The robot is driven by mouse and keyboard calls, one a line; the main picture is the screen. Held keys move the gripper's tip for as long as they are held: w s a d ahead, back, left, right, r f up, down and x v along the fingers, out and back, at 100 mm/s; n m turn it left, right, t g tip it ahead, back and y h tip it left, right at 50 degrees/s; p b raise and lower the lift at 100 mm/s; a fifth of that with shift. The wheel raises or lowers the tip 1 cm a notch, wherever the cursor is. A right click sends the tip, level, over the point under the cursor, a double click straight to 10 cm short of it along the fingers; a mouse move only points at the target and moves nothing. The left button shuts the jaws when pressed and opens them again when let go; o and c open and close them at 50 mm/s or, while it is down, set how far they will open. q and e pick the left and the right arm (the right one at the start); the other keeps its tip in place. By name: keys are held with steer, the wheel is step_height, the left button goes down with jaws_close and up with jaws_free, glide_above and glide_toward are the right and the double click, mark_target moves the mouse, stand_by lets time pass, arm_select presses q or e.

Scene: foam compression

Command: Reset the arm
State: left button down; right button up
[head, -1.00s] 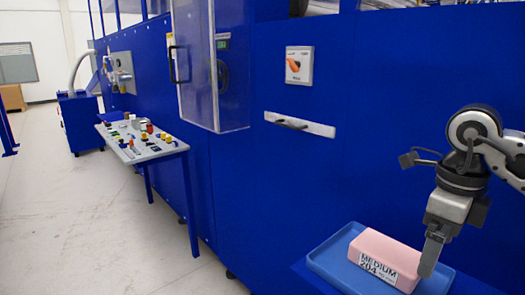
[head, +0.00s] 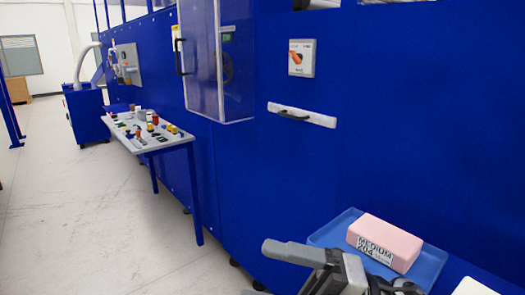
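A pink foam block (head: 386,243) with a white label reading "MEDIUM 204" lies on a blue tray (head: 328,237) at the lower right. My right gripper (head: 290,253) is at the bottom of the picture, in front of the tray and to the left of the foam. It points left and is apart from the foam in the picture. Its grey finger shows from the side, and I cannot tell whether the fingers are open or shut. The bottom edge cuts off the lower part of it. My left gripper is not in view.
A tall blue machine wall (head: 420,130) with a rotary switch (head: 302,58) and a handle (head: 297,115) stands behind the tray. A button console (head: 150,132) on blue legs stands at the left. The pale floor (head: 75,225) at the left is clear.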

steer(key=w+d+f+m+t+h, duration=0.2)
steer(key=d+f+m+t+h, duration=0.25)
steer(key=m+t, duration=0.6)
steer(key=w+d+f+m+t+h, duration=0.3)
steer(key=f+m+t+h, duration=0.3)
steer(key=m, duration=0.8)
steer(key=s+d+f+m+g+h, duration=0.2)
steer(key=s+f+m, duration=0.3)
steer(key=f, duration=0.3)
steer(key=s+d+f+m+g+h, duration=0.3)
steer(key=s+f+m+g+h, duration=0.1)
steer(key=f, duration=0.5)
steer(key=s+m+h, duration=0.1)
steer(key=s, duration=0.1)
steer(key=shift+s+f, duration=0.25)
steer(key=shift+s, duration=0.05)
steer(key=shift+g, duration=0.25)
